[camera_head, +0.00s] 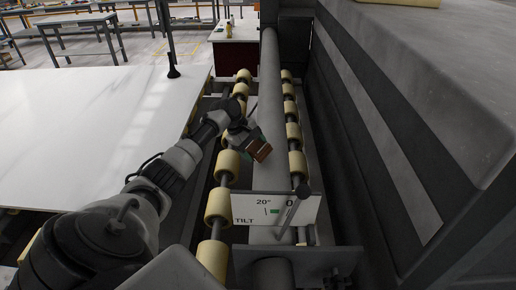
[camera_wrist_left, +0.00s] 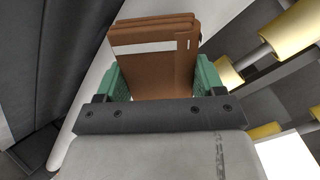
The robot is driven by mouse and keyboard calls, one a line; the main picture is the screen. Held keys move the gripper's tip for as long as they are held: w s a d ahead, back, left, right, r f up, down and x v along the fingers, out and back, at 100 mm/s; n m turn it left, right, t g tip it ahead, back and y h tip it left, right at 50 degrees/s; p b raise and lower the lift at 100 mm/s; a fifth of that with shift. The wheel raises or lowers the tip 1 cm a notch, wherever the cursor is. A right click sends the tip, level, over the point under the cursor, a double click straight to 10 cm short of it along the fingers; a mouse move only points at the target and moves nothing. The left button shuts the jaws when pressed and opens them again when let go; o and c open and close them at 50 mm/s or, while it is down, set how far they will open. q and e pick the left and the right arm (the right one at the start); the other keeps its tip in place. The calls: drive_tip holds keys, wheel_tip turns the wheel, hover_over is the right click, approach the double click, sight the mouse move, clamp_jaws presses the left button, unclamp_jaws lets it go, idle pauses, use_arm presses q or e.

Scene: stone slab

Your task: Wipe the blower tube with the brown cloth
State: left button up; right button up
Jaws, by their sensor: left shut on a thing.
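The brown cloth (camera_head: 261,151) is a folded block, seen over the rollers in the middle of the head view. My left gripper (camera_head: 252,143) is shut on it. In the left wrist view the cloth (camera_wrist_left: 155,65) stands between the green finger pads of the gripper (camera_wrist_left: 160,85). The blower tube (camera_head: 270,85) is a long grey tube running away from me between two rows of rollers. The cloth is over or beside the tube's near part; I cannot tell whether they touch. My right gripper is out of view.
Cream rollers (camera_head: 219,205) line both sides of the tube. A white sign reading TILT 20° (camera_head: 250,208) and a lever (camera_head: 290,215) stand at the near end. A pale slab (camera_head: 90,130) lies left. A tall dark machine wall (camera_head: 400,130) closes the right side.

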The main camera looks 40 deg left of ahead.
use_arm(q)
drive_tip(key=shift+v, duration=1.1)
drive_tip(key=shift+r, duration=0.1)
drive_tip(key=shift+v, duration=1.5)
